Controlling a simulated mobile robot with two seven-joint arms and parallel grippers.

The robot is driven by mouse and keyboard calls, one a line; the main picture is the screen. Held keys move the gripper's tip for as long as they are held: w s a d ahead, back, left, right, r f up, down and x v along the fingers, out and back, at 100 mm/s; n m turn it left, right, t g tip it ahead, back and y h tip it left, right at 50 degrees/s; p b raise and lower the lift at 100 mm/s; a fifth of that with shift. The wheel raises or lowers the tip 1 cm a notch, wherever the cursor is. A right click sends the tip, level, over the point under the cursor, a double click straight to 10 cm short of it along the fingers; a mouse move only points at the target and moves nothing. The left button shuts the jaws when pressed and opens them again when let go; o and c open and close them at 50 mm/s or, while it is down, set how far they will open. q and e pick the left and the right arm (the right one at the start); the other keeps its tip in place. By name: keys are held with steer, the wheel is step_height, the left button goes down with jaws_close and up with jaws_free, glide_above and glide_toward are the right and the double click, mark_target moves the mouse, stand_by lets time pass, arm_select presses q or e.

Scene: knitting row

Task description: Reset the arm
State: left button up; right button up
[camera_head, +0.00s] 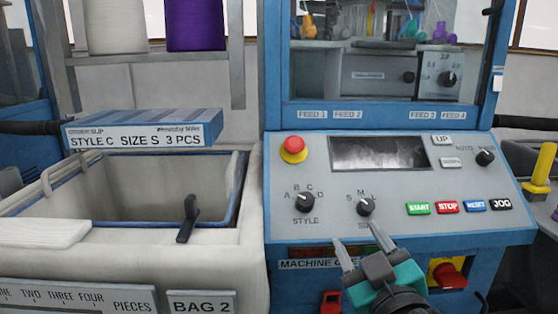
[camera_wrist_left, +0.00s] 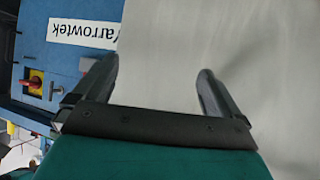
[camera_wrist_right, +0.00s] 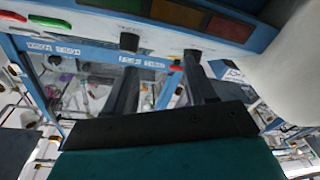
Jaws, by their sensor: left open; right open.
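My right gripper (camera_head: 358,246) is open and empty in front of the lower edge of the machine's control panel (camera_head: 350,235), just below the size knob (camera_head: 366,206). Its two fingers point up toward the panel and stand apart in the right wrist view (camera_wrist_right: 158,85). My left gripper does not show in the head view. In the left wrist view (camera_wrist_left: 142,85) it is open, with nothing between its fingers. Behind it are a blue machine side (camera_wrist_left: 75,65) with a label and a pale surface (camera_wrist_left: 190,35).
The panel carries a red emergency button (camera_head: 293,149), a style knob (camera_head: 304,202) and start, stop, reset and jog buttons. A bin (camera_head: 140,236) with a black lever (camera_head: 187,219) stands left. A blue sign (camera_head: 143,128) stands above it. A red knob (camera_head: 449,275) sits right of my right gripper.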

steer(key=s+d+f+m+g+h, duration=0.1)
steer(key=s+d+f+m+g, duration=0.2)
steer(key=f, duration=0.5)
steer(key=s+d+f+m+g+h, duration=0.1)
steer(key=s+d+f+g+h, duration=0.15)
steer(key=s+f+g, duration=0.45)
steer(key=s+d+f+g+y, duration=0.15)
steer(key=s+f+g, duration=0.35)
steer(key=s+f, duration=0.7)
steer(key=w+a+f+t+y, duration=0.2)
steer(key=w+a+t+y, duration=0.1)
steer(key=w+a+t, duration=0.3)
arm_select(q)
steer(key=s+a+r+y+p, duration=0.1)
steer(key=a+r+p, duration=0.2)
steer(key=r+p, duration=0.6)
steer(key=p, duration=0.4)
steer(key=shift+s+r+p, duration=0.2)
steer(key=shift+s+p, duration=0.05)
steer(key=shift+p, duration=0.05)
arm_select(e)
steer(key=d+r+t+h, duration=0.1)
steer(key=d+r, duration=0.3)
steer(key=r, duration=0.5)
steer(key=shift+s+h, duration=0.15)
steer(key=shift+h, duration=0.15)
arm_select(q)
steer(key=shift+a, duration=0.1)
